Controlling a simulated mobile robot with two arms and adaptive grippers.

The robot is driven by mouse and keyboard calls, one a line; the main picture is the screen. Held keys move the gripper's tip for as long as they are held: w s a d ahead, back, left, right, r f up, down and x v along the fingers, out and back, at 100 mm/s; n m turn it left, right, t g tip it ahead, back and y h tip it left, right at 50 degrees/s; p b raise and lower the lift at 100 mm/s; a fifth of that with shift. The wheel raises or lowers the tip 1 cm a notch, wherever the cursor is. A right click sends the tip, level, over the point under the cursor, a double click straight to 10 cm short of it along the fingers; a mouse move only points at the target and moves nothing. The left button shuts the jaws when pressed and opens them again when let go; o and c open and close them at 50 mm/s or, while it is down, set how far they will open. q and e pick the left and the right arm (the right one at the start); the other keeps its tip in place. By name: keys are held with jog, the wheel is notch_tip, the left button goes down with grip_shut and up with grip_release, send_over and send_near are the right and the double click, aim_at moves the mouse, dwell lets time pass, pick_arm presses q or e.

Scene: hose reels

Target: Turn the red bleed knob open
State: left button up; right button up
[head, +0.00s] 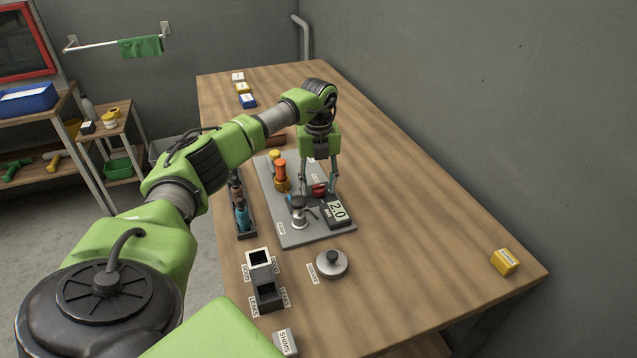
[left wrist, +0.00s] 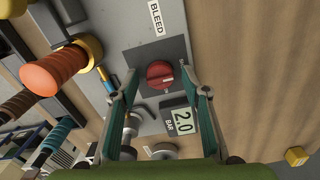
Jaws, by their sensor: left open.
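The red bleed knob (head: 319,190) sits on the grey panel (head: 300,234) on the workbench. In the left wrist view the red knob (left wrist: 160,74) shows whole, on a dark square plate below a BLEED label (left wrist: 157,18). My left gripper (head: 319,187) points down over the knob. Its two fingers (left wrist: 158,88) stand apart on either side of the knob in the wrist view, with nothing held. I cannot tell whether the fingertips touch the knob. A gauge reading 2.0 BAR (head: 337,212) is beside the knob. My right gripper is not in view.
An orange-handled part (head: 281,174) and a metal fitting (head: 299,210) stand on the panel near the gripper. A two-part bin (head: 268,296) and a round metal piece (head: 331,264) are nearer me. The bench's right side is mostly clear, with a yellow block (head: 505,262).

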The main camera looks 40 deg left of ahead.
pick_arm(q)
jog(key=shift+f, duration=0.1)
jog(key=c, duration=1.1)
jog(key=m, duration=0.4)
jog(key=shift+m+p, duration=0.35)
jog(key=shift+m, duration=0.05)
jog(key=m, duration=0.4)
jog(key=shift+m, duration=0.3)
jog(key=m, duration=0.4)
jog(key=shift+m, duration=2.2)
